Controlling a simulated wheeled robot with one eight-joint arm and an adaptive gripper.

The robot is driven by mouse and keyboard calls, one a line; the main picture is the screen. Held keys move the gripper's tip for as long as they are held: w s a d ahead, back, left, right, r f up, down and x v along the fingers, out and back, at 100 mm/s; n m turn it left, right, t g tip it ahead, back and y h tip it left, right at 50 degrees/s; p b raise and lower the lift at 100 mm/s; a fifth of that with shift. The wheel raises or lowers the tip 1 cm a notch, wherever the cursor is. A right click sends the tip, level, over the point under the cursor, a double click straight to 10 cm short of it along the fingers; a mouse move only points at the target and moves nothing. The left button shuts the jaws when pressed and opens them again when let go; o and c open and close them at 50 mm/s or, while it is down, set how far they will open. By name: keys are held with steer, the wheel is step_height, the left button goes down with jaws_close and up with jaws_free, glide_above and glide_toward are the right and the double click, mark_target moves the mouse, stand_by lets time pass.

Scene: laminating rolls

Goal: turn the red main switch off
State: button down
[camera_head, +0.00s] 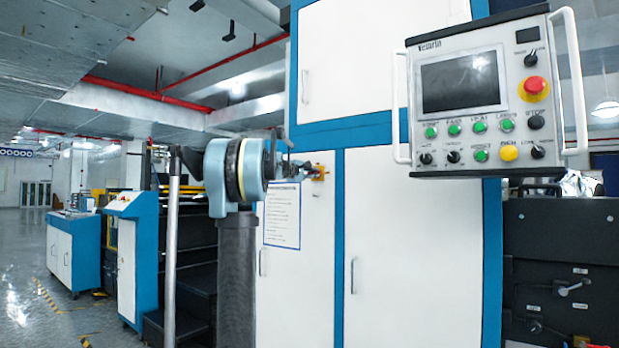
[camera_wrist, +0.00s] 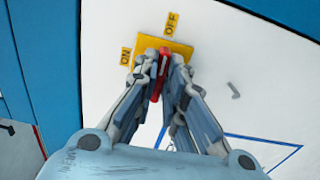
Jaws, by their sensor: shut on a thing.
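The red main switch (camera_wrist: 160,76) shows in the wrist view as a narrow red handle on a yellow plate (camera_wrist: 181,47). An ON label (camera_wrist: 126,56) is left of the plate and an OFF label (camera_wrist: 172,23) is above it. My gripper (camera_wrist: 161,62) is shut on the red handle, one finger on each side. In the head view my gripper (camera_head: 308,169) reaches the yellow plate (camera_head: 320,172) on the white cabinet door; the red handle is not clear there.
A control panel (camera_head: 483,95) with a screen, buttons and a red emergency stop (camera_head: 535,86) hangs at the upper right. A printed notice (camera_head: 282,215) is below my gripper. Door handles (camera_head: 353,275) stick out lower on the cabinet. Open floor (camera_head: 25,290) lies at the left.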

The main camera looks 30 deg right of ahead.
steer(key=shift+f+m, duration=0.15)
steer(key=shift+m, duration=0.15)
steer(key=c, duration=1.7)
jaws_free()
steer(key=shift+o, duration=0.2)
steer(key=shift+a, duration=0.1)
steer(key=v, duration=1.1)
steer(key=shift+a, duration=0.45)
steer(key=shift+s+f, duration=0.1)
steer(key=s+a+f+m+g+y, duration=0.1)
steer(key=s+a+f+y, duration=0.4)
steer(key=s+a+f, duration=0.7)
steer(key=s+a+f+m+g+y, duration=0.1)
steer(key=s+a+f+y, duration=0.5)
steer(key=f, duration=2.1)
steer(key=s+a+f+m+g+y, duration=0.2)
steer(key=s+a+f+y, duration=0.3)
steer(key=s+a+f, duration=1.3)
steer(key=a+f, duration=0.2)
steer(key=a, duration=0.2)
steer(key=shift+s+a+g+y, duration=0.3)
steer(key=shift+a+g, duration=0.1)
